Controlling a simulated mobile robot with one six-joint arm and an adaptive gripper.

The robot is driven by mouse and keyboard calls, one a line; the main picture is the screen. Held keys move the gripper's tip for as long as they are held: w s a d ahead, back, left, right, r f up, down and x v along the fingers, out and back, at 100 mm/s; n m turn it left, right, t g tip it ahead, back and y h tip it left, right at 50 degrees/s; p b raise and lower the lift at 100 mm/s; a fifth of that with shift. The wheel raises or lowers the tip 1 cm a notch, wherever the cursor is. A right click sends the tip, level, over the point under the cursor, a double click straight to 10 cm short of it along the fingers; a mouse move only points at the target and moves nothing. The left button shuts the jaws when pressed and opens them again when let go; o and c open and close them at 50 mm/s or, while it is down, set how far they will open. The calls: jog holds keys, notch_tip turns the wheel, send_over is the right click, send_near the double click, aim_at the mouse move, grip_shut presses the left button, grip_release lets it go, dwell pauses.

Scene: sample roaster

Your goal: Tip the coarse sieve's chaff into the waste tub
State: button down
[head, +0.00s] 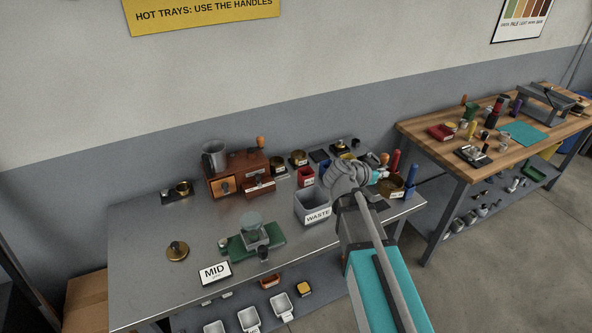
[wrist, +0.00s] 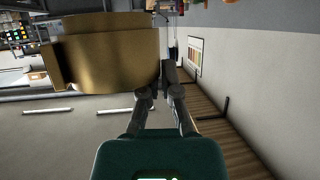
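The grey waste tub (head: 313,208), labelled WASTE, stands on the metal bench left of my gripper. My gripper (head: 376,177) is above the bench's right part, its fingers partly hidden by my wrist. A round brass sieve (head: 392,187) shows just beyond it on the right. In the wrist view the sieve (wrist: 110,60) is large and close, and my gripper (wrist: 163,80) is shut on its edge. It looks about upright, with its wider rim towards the ceiling side. Its inside is hidden, so I cannot see any chaff.
A brown sample roaster (head: 238,175) stands at the back of the bench. A wooden table (head: 440,150) stands further right.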

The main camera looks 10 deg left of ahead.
jog(key=w+a+f+n+y+b, duration=0.1)
jog(key=w+a+f+b, duration=0.1)
jog(key=a, duration=0.7)
jog(key=w+a+f+n+t+y+b, duration=0.1)
jog(key=w+a+f+b, duration=0.2)
jog(key=a, duration=0.6)
jog(key=w+a+f+n+t+b, duration=0.1)
jog(key=w+a+f+b, duration=0.1)
jog(key=a, duration=0.7)
jog(key=shift+w+f+y+b, duration=0.4)
jog(key=shift+f, duration=0.1)
jog(key=shift+a+r+m+h, duration=0.1)
jog(key=shift+r+m+h, duration=0.1)
jog(key=shift+m+h, duration=0.3)
